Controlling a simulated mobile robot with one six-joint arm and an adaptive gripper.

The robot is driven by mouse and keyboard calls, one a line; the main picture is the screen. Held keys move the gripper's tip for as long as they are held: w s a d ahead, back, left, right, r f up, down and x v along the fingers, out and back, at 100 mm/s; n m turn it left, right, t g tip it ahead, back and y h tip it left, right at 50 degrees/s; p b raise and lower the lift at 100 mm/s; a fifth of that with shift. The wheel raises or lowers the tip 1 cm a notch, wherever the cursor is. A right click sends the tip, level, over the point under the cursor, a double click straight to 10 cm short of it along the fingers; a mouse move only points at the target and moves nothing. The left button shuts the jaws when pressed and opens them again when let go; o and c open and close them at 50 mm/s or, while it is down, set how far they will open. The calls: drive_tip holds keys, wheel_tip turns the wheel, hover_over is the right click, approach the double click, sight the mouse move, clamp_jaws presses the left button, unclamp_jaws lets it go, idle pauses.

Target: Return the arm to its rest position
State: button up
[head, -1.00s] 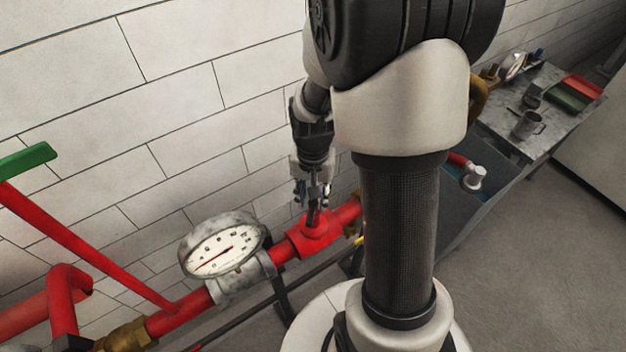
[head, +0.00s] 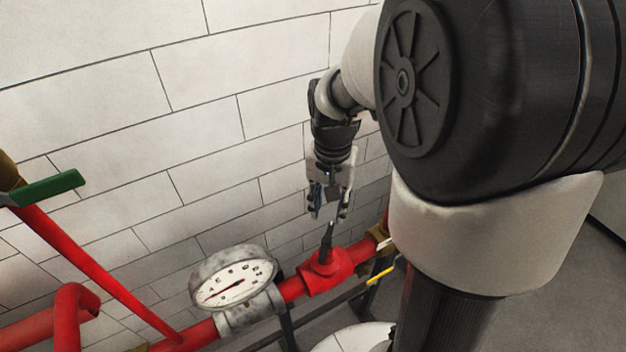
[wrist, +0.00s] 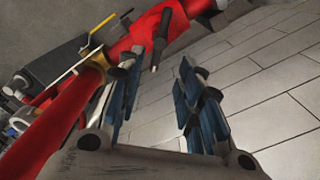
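My gripper (head: 329,212) hangs fingers-down against the tiled wall, a little above a dark stem (head: 327,238) on a red pipe fitting (head: 325,270). In the wrist view my gripper (wrist: 157,75) has its blue-padded fingers spread apart with nothing between them. The stem shows beyond the fingertips in the wrist view (wrist: 161,40), apart from them. My arm's upper links and column fill the right of the head view.
A pressure gauge (head: 236,283) sits on the red pipe left of the fitting. A yellow piece (head: 381,275) is right of the fitting. The white wall (head: 200,120) is close behind my gripper.

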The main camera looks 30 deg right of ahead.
drive_tip(key=s+a+f+n+t+b, duration=0.2)
drive_tip(key=s+a+f+n+b, duration=0.2)
drive_tip(key=b, duration=0.5)
drive_tip(key=s+a+f+n+t+b, duration=0.2)
drive_tip(key=s+a+f+n+b, duration=0.2)
drive_tip(key=s+b, duration=0.5)
drive_tip(key=shift+s+a+n+t+b, duration=0.25)
drive_tip(key=shift+a+n+t+b, duration=0.05)
drive_tip(key=shift+a, duration=0.9)
